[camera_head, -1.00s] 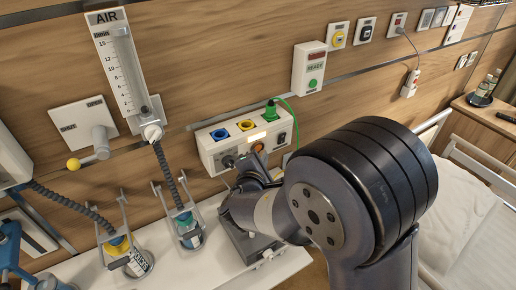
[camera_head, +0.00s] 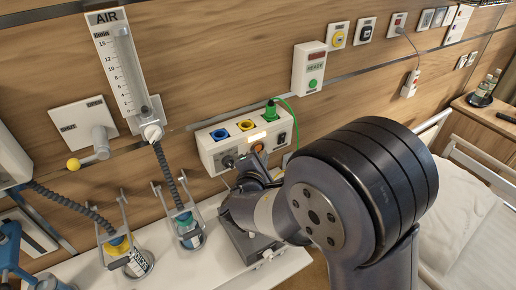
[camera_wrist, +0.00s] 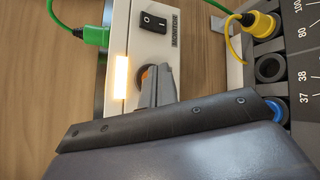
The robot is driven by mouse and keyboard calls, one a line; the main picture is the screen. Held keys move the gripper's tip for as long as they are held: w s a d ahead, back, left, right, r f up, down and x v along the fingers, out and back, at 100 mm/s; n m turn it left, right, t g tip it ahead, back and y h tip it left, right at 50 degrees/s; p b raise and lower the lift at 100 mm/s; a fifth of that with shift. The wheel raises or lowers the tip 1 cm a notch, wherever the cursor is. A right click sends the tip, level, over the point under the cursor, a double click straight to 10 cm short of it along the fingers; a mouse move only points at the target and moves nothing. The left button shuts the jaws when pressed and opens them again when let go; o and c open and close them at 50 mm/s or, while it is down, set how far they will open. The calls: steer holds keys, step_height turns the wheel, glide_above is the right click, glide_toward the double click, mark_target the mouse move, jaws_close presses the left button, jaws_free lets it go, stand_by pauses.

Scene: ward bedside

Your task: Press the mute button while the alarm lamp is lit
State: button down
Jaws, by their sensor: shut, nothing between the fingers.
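The white wall box (camera_head: 212,149) carries a lit, warm-white lamp (camera_head: 257,136); the lamp also glows in the wrist view (camera_wrist: 122,76). An orange round button (camera_head: 258,147) sits just below the lamp; in the wrist view this button (camera_wrist: 143,73) is partly hidden behind my fingers. I cannot read a mute label. My gripper (camera_wrist: 158,84) is shut and empty, its fingertips at the button's edge in the wrist view. I cannot tell whether they touch it. In the head view my arm hides most of the gripper.
A black rocker switch (camera_wrist: 153,22) marked MONITOR and a green plug (camera_wrist: 95,36) with its cable are close to my fingers. A yellow plug (camera_wrist: 262,25) is at upper right. A wall unit (camera_head: 308,70) with a green button hangs above. Suction jars stand at left.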

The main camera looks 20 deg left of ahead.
steer(key=shift+w+a+f, duration=0.1)
steer(key=shift+a, duration=0.05)
stand_by(0.7)
steer(key=shift+w+a+b, duration=0.2)
steer(key=shift+b, duration=0.2)
steer(key=shift+w+a+b, duration=0.2)
steer(key=shift+a+b, duration=0.05)
steer(key=shift+b, duration=0.05)
stand_by(0.4)
steer(key=shift+s+d, duration=0.1)
steer(key=shift+d, duration=0.05)
steer(key=shift+s+d+b, duration=0.4)
steer(key=shift+d+b, duration=0.05)
steer(key=shift+b, duration=0.15)
steer(key=s+d+b, duration=0.2)
steer(key=s+d, duration=0.1)
steer(key=shift+s+d, duration=0.15)
steer(key=shift+d, duration=0.25)
steer(key=shift+a, duration=0.1)
stand_by(0.7)
